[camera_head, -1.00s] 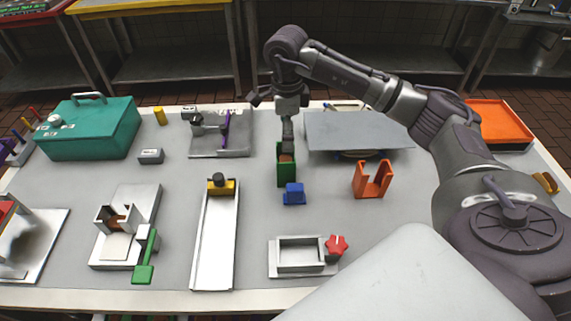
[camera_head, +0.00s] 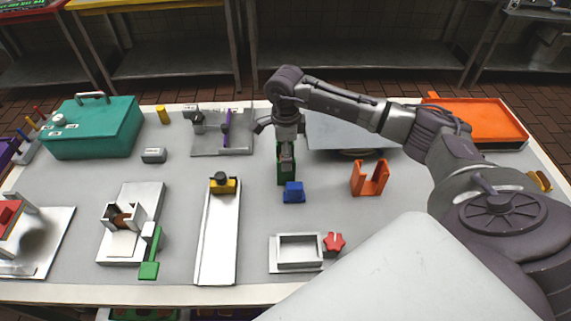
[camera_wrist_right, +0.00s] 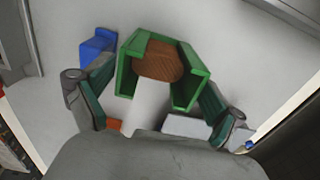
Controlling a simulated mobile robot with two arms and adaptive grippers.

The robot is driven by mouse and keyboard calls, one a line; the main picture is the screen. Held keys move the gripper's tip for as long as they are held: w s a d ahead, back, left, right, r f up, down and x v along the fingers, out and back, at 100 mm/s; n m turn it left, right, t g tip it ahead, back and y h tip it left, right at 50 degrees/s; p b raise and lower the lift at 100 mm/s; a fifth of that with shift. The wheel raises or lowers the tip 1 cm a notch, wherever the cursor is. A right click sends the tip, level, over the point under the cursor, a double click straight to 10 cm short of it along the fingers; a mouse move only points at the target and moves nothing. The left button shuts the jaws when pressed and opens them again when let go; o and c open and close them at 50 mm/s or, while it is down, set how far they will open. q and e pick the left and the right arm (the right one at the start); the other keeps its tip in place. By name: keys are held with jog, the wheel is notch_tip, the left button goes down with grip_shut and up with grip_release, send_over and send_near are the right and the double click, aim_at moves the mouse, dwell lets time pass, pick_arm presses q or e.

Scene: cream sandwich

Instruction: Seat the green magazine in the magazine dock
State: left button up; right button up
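The green magazine (camera_head: 281,171) stands upright on the table near the middle, with an open slot in its side. In the right wrist view the magazine (camera_wrist_right: 187,91) is seen from above with a brown round piece inside. My right gripper (camera_head: 286,150) points down over it. In the right wrist view the right gripper (camera_wrist_right: 160,95) has its fingers spread on either side of the magazine; no firm contact shows. I cannot tell for certain which fixture is the magazine dock; a grey fixture (camera_head: 118,247) with a square holder and green lever stands at left. My left gripper is out of view.
A blue block (camera_head: 293,192) is right in front of the magazine, an orange U-shaped bracket (camera_head: 370,178) to its right. A grey raised plate (camera_head: 345,130) is behind. A long white track (camera_head: 218,240) and a tray with a red knob (camera_head: 334,242) lie nearer. Bare table lies between.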

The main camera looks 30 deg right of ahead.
jog(key=c, duration=1.3)
jog(key=shift+r, duration=0.1)
